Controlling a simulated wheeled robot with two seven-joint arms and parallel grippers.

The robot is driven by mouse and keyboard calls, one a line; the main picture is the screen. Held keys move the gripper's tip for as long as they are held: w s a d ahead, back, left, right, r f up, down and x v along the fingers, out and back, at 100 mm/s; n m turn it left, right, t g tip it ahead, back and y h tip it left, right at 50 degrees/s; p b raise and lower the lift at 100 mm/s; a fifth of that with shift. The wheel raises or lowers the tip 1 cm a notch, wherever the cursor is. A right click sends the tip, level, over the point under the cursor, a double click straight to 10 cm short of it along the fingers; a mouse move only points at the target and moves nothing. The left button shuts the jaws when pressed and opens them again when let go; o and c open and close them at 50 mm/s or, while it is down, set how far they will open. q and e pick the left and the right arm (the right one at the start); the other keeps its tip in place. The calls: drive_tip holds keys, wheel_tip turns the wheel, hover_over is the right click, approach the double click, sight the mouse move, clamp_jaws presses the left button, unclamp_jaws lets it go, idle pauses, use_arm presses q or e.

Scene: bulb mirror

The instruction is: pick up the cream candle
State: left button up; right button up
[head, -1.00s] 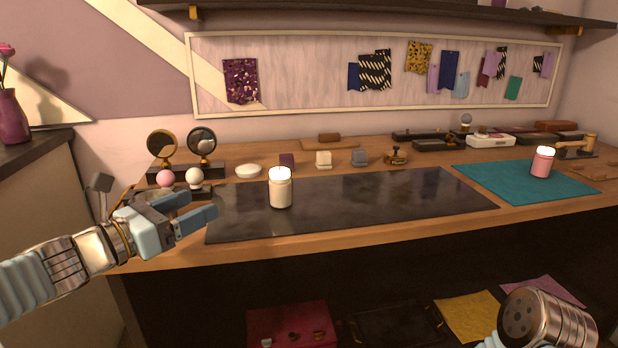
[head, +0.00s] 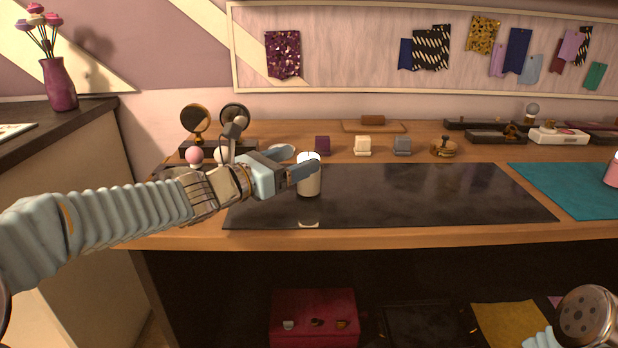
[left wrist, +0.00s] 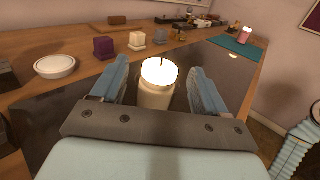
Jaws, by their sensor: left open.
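The cream candle (head: 309,182) stands upright on the dark mat (head: 430,195), near its left end. It also shows in the left wrist view (left wrist: 158,86), with a pale top and a dark wick, between my two blue fingers. My left gripper (head: 302,172) is open, its fingers on either side of the candle, with gaps visible on both sides in the left wrist view.
A white round dish (left wrist: 55,66), a purple block (head: 322,145), a cream block (head: 362,146) and a grey block (head: 402,146) stand behind the mat. Two round mirrors (head: 195,122) stand at the left. A pink candle (head: 612,172) is on the teal mat (head: 565,190). The dark mat's right side is clear.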

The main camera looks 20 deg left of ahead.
use_arm(q)
drive_tip(key=x, duration=0.4)
drive_tip(key=shift+f+p, duration=0.2)
drive_tip(key=shift+p, duration=0.1)
clamp_jaws()
